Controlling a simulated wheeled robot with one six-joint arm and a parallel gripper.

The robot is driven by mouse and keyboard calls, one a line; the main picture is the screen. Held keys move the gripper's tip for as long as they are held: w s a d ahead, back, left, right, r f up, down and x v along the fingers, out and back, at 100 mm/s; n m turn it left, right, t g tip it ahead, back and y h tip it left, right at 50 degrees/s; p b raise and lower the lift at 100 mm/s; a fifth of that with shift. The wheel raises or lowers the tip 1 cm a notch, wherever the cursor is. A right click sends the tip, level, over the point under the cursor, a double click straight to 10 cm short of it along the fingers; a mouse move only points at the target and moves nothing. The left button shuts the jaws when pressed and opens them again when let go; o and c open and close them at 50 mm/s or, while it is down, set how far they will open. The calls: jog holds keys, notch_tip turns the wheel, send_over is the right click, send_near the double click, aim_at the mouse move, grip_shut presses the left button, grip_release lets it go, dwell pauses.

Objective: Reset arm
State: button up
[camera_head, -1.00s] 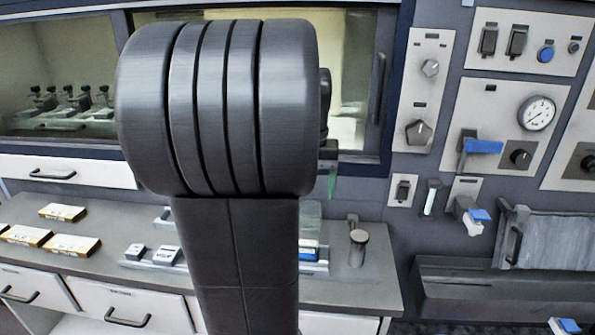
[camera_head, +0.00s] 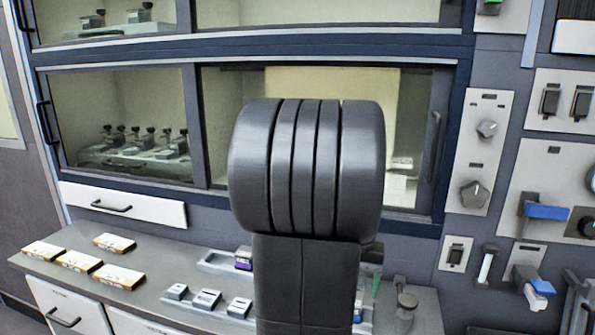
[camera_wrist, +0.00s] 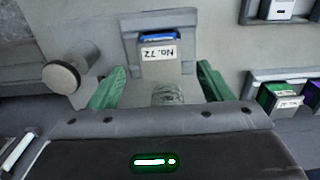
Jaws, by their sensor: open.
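My gripper (camera_wrist: 160,82) is open in the wrist view, with one green finger on each side. Between and beyond the fingers, a grey block with a blue top and an upside-down label "No. 72" (camera_wrist: 160,55) sits in a grey holder (camera_wrist: 131,22). I cannot tell whether the fingers touch anything, but they are not closed on the block. In the head view my black arm stands in the middle and hides most of the gripper; only a bit of green shows at its right side.
A round-topped post (camera_wrist: 62,77) stands left of the gripper, and it shows on the counter in the head view (camera_head: 405,305). Yellowish boxes (camera_head: 80,261) lie on the counter's left. A glass-fronted cabinet (camera_head: 120,125) stands behind.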

notch_tip(320, 180, down, 3)
jog(key=shift+f, duration=0.15)
jog(key=shift+r, duration=0.25)
jog(key=shift+s, duration=0.1)
